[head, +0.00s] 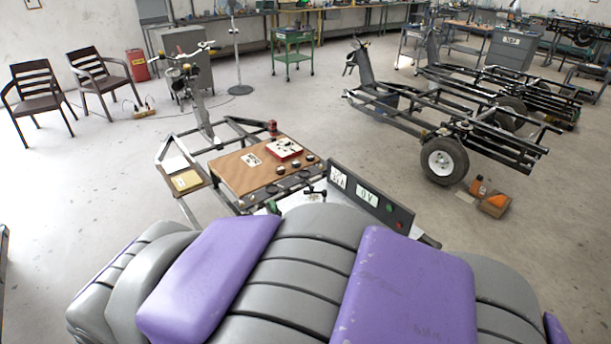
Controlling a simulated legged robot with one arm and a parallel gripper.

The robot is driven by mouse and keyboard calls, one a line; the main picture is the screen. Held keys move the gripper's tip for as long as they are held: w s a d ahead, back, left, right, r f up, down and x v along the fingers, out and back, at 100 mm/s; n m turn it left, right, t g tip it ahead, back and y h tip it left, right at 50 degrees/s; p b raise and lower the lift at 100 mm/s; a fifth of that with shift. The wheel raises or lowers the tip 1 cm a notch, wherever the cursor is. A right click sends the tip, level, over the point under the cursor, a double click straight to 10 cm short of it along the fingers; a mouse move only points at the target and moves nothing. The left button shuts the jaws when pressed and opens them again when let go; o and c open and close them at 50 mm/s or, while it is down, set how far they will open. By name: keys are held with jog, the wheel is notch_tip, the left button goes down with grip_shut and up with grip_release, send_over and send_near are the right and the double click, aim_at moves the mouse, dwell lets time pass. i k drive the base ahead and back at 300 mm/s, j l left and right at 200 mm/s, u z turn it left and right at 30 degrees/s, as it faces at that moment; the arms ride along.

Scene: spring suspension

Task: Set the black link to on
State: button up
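A brown board (240,175) lies on a metal frame cart in the middle of the head view. It carries several small dark round parts and a red-and-white box (284,149). A black panel (379,207) with white displays, one reading "0 V", stands at the board's right front. A small black lever-like part (314,191) sits between board and panel. I cannot tell which part is the black link, or its setting. My gripper is not in view.
A large grey and purple shape fills the foreground and hides the near floor. A wheeled frame (443,160) stands at right, with orange boxes (494,202) beside it. Chairs (36,88) stand at left. The floor (330,110) between is mostly clear.

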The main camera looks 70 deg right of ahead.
aim_at(323, 192)
jog(key=i+l+z, duration=0.15)
jog(key=z, duration=0.25)
jog(key=i+l+z, duration=0.1)
jog(key=i+z, duration=0.35)
jog(key=z, duration=0.3)
jog(key=i+z, duration=0.25)
jog(key=z, duration=0.15)
jog(key=i+l, duration=0.25)
jog(key=i, duration=0.15)
jog(key=i+l, duration=0.2)
jog(key=i, duration=0.15)
